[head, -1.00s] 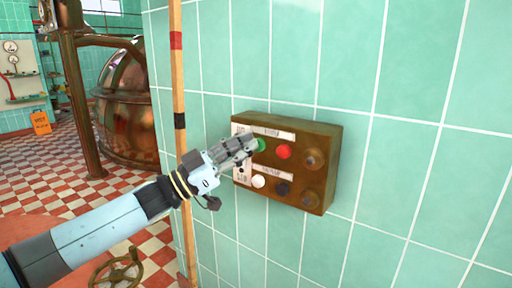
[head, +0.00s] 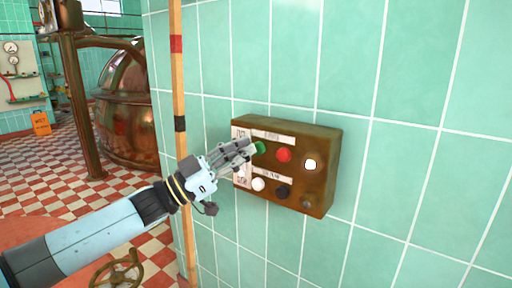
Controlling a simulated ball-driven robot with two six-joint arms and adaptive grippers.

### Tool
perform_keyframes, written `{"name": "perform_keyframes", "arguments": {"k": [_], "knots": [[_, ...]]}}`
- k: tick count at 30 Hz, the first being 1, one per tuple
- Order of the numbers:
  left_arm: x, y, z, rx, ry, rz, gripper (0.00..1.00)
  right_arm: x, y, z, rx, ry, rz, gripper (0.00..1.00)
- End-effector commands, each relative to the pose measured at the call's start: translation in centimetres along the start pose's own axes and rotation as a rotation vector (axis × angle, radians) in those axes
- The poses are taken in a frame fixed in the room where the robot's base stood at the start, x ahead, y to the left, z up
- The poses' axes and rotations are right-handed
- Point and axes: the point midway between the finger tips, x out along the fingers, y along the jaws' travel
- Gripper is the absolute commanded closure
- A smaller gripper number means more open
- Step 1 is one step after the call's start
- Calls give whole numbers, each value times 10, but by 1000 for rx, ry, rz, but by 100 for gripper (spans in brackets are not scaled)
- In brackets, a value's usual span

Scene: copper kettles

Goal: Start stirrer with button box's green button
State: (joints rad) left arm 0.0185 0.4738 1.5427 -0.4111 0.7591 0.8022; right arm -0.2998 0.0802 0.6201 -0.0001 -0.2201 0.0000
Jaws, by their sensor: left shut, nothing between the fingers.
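The brown button box (head: 327,150) is fixed to the tiled wall. Its upper row has a green button (head: 260,148), a red button (head: 283,155) and a round lamp (head: 310,164) that glows white. Its lower row has a white button (head: 258,184), a black button (head: 283,191) and a dark lamp (head: 306,203). My left gripper (head: 250,147) is shut and empty, its fingertips right beside the green button's left edge. I cannot tell whether they touch it. The stirrer is not clearly in view. My right gripper is not in view.
A wooden pole (head: 179,90) with red and black bands stands left of the box, close to my left arm. A copper kettle (head: 125,110) is behind at the left. A brass handwheel (head: 118,274) is at the bottom. The wall right of the box is bare.

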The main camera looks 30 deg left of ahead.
Motion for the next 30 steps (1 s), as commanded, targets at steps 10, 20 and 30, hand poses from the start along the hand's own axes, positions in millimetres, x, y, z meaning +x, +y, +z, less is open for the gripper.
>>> {"name": "perform_keyframes", "arguments": {"k": [10,20,30], "knots": [[-3,2,-2,0,1,0,100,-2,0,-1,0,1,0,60],[-21,12,-15,-1,0,1,100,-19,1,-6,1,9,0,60],[-42,23,-24,-1,1,1,100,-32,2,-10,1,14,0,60]]}}
